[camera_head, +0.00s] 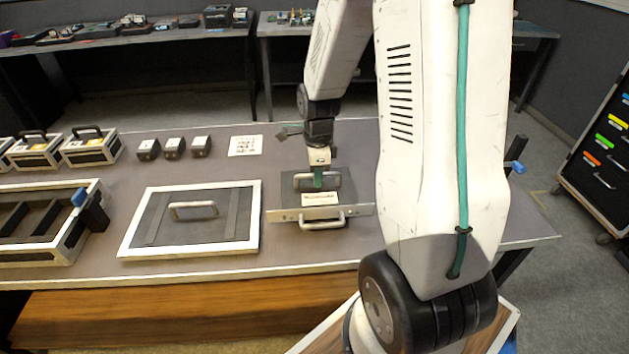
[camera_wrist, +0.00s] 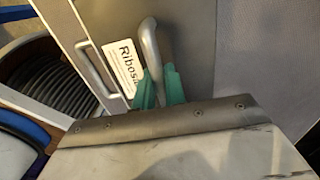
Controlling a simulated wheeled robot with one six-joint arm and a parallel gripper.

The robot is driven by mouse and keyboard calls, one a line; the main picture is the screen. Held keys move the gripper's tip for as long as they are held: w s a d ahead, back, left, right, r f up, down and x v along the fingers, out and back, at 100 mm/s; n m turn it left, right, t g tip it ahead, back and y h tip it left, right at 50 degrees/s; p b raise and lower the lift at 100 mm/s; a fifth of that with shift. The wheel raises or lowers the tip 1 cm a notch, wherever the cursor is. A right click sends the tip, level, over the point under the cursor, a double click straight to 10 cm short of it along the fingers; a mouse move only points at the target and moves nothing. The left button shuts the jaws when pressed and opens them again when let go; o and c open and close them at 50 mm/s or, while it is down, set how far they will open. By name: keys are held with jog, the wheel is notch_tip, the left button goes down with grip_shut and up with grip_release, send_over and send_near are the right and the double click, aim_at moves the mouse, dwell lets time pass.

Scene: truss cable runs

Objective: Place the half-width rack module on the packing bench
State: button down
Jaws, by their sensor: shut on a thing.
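The half-width rack module (camera_head: 352,191) is a flat grey box with a pale front edge, a front handle and a white label on top. It appears at the right part of the grey packing bench (camera_head: 440,262), right of a framed panel. Whether its underside touches the bench cannot be told. In the wrist view, the module (camera_wrist: 75,20) shows its label and front handle. My gripper (camera_head: 318,182) comes down from above, with green fingers (camera_wrist: 160,88) shut on the module's top handle (camera_wrist: 150,45). The fingers hide the lower part of that handle.
A white-framed panel with a handle (camera_head: 240,215) lies close left of the module. An open framed case (camera_head: 20,258) is at the far left. Several small black blocks (camera_head: 174,148), handled cases (camera_head: 90,148) and a printed card (camera_head: 245,146) sit behind. A drawer cabinet (camera_head: 600,160) stands right.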

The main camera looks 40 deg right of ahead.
aim_at(319, 193)
jog(key=shift+s+a+f, duration=0.1)
jog(key=shift+s+f, duration=0.05)
jog(key=shift+f, duration=0.6)
jog(key=shift+s+f, duration=0.15)
jog(key=shift+f, duration=0.55)
jog(key=shift+f, duration=0.1)
jog(key=c, duration=1.5)
grip_release()
jog(key=shift+o, duration=0.2)
